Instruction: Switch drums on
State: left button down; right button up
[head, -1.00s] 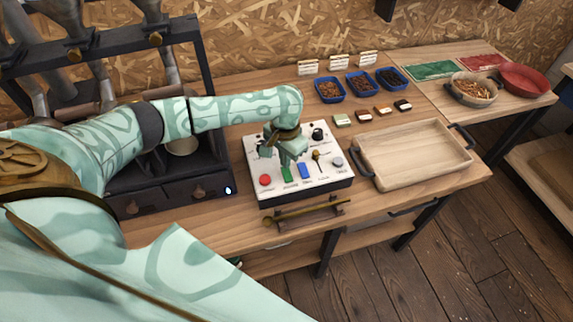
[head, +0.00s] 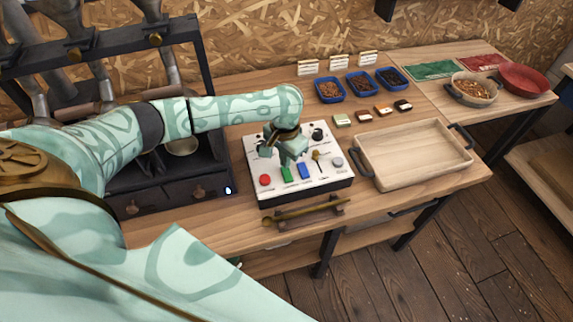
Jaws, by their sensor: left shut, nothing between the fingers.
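The white control panel (head: 331,180) sits on the wooden bench in the head view. On its front row are a red round button (head: 265,180), a green rocker switch (head: 286,174), a blue rocker switch (head: 305,171), a small brass-tipped lever (head: 317,157) and a grey knob (head: 338,162). A black knob (head: 318,135) is at the back right. My left gripper (head: 291,158) is shut and empty, just above the panel behind the green and blue switches. It hides the panel's middle; I cannot tell if it touches. The labels are too small to read. My right gripper is not in view.
An empty wooden tray (head: 413,155) stands right of the panel. A brass rod (head: 305,211) lies along the bench's front edge. Blue bins (head: 330,90) of beans and small sample blocks are behind. The dark roaster frame (head: 170,190) is at left.

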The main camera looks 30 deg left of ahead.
pick_arm(q)
jog(key=shift+f, duration=0.95)
dwell(0.6)
notch_tip(320, 180, up, 2)
jog(key=p, duration=0.2)
jog(key=shift+r+p, duration=0.25)
jog(key=shift+p, duration=0.1)
notch_tip(320, 180, up, 5)
jog(key=p, duration=0.6)
jog(key=shift+f, duration=0.2)
